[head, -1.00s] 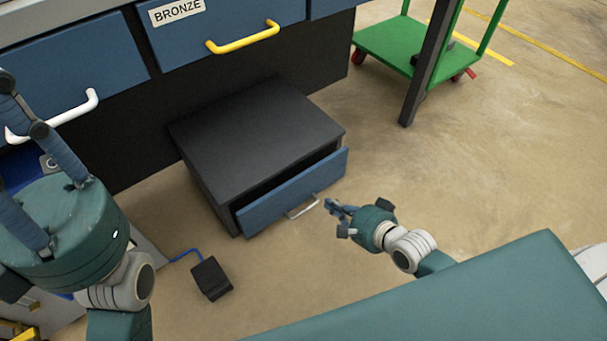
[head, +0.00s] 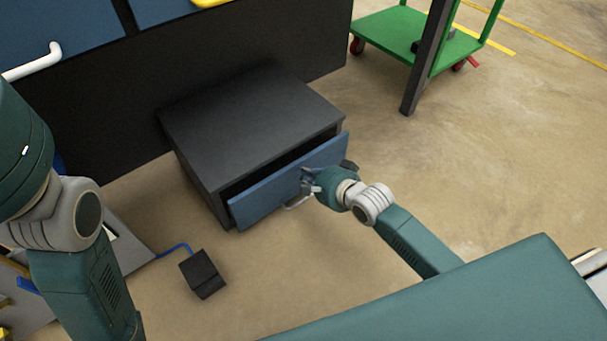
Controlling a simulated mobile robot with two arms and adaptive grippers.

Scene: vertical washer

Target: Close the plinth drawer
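The plinth drawer (head: 265,194) has a blue front with a pale bar handle (head: 297,203). It stands partly open from a low black cabinet (head: 250,110) on the floor, and a dark gap shows behind its front. My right gripper (head: 307,182) is at the drawer front, near the right half and just by the handle. Its fingers overlap the blue front in the view; whether they touch it or are open or shut I cannot tell. My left arm is at the left edge, and its gripper is out of the frame.
A black pedal box (head: 202,274) with a blue cable lies on the floor left of the drawer. A green cart (head: 400,38) and a dark post (head: 428,65) stand at the back right. The floor right of the drawer is clear.

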